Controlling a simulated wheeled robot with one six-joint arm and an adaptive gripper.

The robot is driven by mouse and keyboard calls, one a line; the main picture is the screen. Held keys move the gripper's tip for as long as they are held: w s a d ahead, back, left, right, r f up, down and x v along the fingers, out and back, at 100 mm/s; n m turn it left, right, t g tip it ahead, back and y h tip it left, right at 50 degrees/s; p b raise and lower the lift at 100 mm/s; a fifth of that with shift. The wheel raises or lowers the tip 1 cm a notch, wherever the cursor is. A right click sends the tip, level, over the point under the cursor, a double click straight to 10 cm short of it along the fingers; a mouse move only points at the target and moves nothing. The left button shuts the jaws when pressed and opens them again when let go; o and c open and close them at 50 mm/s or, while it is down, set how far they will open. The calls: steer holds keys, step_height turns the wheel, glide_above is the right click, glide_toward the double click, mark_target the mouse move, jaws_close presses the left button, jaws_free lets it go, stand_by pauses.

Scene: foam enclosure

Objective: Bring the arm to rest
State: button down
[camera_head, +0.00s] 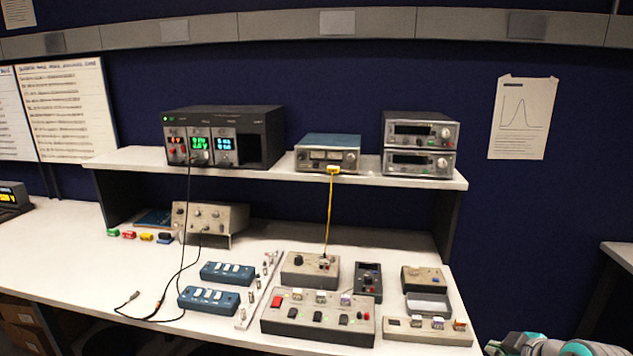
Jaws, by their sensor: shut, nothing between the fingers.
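Part of my own arm, grey with teal caps, shows at the bottom right corner, beside the right end of the bench (60,255). My gripper is not in view; the lower frame edge cuts the arm off. The visible arm part is low and apart from the instruments on the bench.
A raised shelf (270,172) bears a black power unit (262,130), a teal-topped meter (328,153) and two stacked grey units (420,145). Control boxes (318,318) crowd the bench front. Black cables lie at left; a yellow cable (329,215) hangs mid-bench. Another surface (620,253) stands at right.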

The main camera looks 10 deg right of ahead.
steer(key=s+a+f+m+t, duration=0.1)
steer(key=s+a+f+m, duration=0.2)
steer(key=s+a+f, duration=0.5)
steer(key=s+a+f+m+t, duration=0.1)
steer(key=s+a+f+m, duration=0.1)
steer(key=s+a+f, duration=0.65)
steer(key=s+a+r+m+t, duration=0.1)
steer(key=s+a+r, duration=0.1)
steer(key=s, duration=0.9)
steer(key=s+a+r+m+t, duration=0.1)
steer(key=s+a, duration=0.3)
steer(key=s, duration=0.7)
steer(key=shift+s+r+m+t+y, duration=0.35)
steer(key=shift+r+t, duration=0.35)
steer(key=shift+r, duration=0.2)
